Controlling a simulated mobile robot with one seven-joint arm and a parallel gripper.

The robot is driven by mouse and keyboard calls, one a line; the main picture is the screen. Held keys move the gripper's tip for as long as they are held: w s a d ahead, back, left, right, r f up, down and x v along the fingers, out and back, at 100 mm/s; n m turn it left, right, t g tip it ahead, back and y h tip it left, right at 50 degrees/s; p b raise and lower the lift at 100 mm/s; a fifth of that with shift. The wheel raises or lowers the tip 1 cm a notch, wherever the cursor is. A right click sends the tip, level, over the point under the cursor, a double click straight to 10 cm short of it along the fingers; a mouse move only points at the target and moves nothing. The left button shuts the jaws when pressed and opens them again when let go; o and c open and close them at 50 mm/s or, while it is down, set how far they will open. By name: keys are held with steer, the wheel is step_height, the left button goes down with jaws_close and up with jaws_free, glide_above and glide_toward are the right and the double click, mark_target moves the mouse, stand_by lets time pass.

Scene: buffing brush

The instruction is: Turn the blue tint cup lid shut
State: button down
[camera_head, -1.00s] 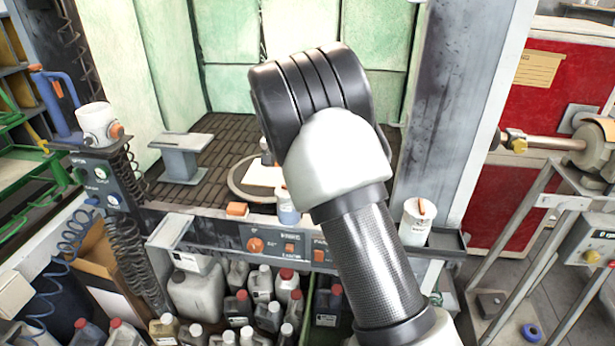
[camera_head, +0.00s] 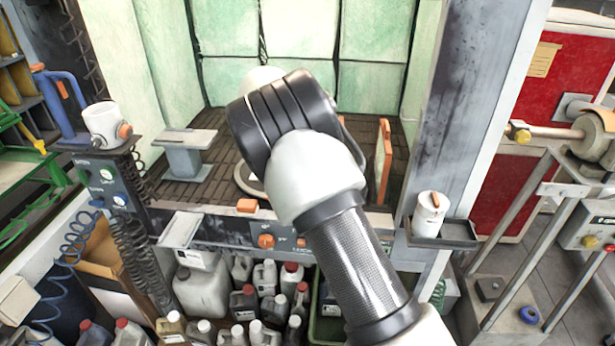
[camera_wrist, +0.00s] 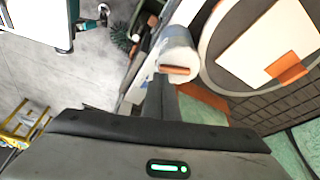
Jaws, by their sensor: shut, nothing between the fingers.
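The blue tint cup (camera_wrist: 187,14) shows in the wrist view, with a pale blue body and a white lid (camera_wrist: 178,53) that carries an orange bar (camera_wrist: 175,70). My gripper (camera_wrist: 161,84) is shut and empty, its dark fingertips just below the orange bar in the picture. I cannot tell whether they touch the lid, or how far the lid is turned. In the head view my arm hides the cup and the gripper.
A round turntable (camera_wrist: 208,72) with a white card lies beside the cup. An orange block (camera_head: 247,205) sits on the booth's front ledge. A white canister (camera_head: 428,218) stands on a right-hand shelf, and a grey stand (camera_head: 184,155) is at left. Several bottles stand below.

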steer(key=shift+s+a, duration=0.15)
steer(key=shift+a, duration=0.25)
stand_by(0.4)
stand_by(0.4)
